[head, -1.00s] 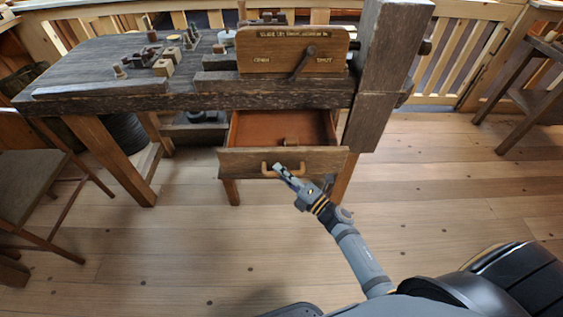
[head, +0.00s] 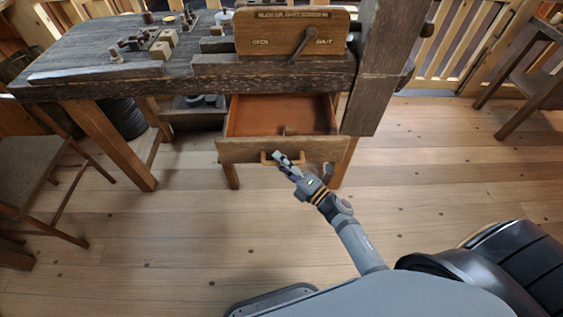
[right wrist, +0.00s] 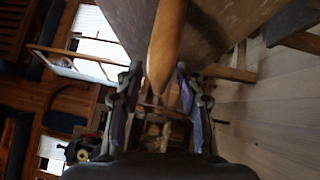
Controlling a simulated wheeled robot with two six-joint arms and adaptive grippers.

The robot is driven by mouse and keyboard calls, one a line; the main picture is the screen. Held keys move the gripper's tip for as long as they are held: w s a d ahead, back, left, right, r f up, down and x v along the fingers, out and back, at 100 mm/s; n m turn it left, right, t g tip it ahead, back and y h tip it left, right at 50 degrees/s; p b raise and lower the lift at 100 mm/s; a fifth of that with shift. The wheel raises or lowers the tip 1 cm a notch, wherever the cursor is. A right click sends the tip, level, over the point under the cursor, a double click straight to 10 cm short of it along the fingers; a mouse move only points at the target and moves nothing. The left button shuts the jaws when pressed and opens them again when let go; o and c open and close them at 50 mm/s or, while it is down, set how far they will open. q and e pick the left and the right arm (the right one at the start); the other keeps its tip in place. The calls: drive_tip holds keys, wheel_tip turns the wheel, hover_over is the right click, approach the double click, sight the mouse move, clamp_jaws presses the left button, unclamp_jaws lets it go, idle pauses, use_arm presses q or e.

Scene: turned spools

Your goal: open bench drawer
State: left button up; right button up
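The bench drawer (head: 240,152) is pulled out from under the dark wooden bench, and its reddish-brown inside (head: 270,115) shows. A wooden handle (head: 266,158) is fixed to its front. My right gripper (head: 280,158) is at this handle. In the right wrist view, the handle (right wrist: 167,45) runs between the two fingers of my right gripper (right wrist: 160,80), which close in on either side of it. Part of the handle is hidden behind the gripper in the head view. My left gripper is not in view.
The bench top (head: 100,72) carries several small blocks and a board marked OPEN and SHUT (head: 265,40) with a lever. A stool (head: 25,185) stands at the left and another stand (head: 520,75) at the right. The floor before the drawer is clear.

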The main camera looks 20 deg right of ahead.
drive_tip(key=v, duration=1.2)
